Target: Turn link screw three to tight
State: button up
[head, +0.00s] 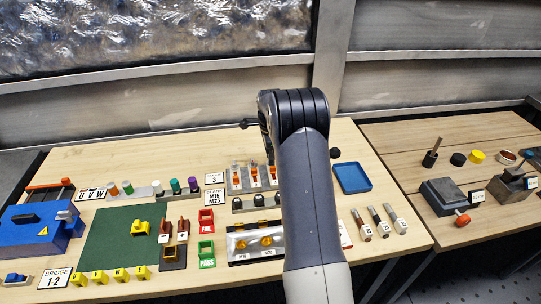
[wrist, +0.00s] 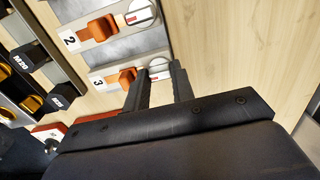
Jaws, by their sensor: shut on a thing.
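Link screw three (wrist: 157,64) is a round white head with a red mark, at the end of an orange link (wrist: 127,76) beside the label 3 (wrist: 98,82) in the wrist view. My gripper (wrist: 160,70) has one finger on each side of this screw and is shut on it. The fingers hide part of the screw head. Screw two (wrist: 139,12), also white with a red mark, stands above it. In the head view, the grey link plate (head: 236,187) carries several orange links, and my arm hides its right part.
In the head view, a blue tray (head: 352,178) lies right of my arm. A green mat (head: 110,240) and a blue box (head: 32,235) are at left.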

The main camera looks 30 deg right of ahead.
dwell(0.4)
jog(key=o, duration=1)
notch_tip(320, 180, up, 11)
jog(key=shift+f+b, duration=0.1)
jog(key=shift+b, duration=0.35)
notch_tip(320, 180, down, 11)
jog(key=shift+p, duration=0.45)
jog(key=shift+n, duration=0.3)
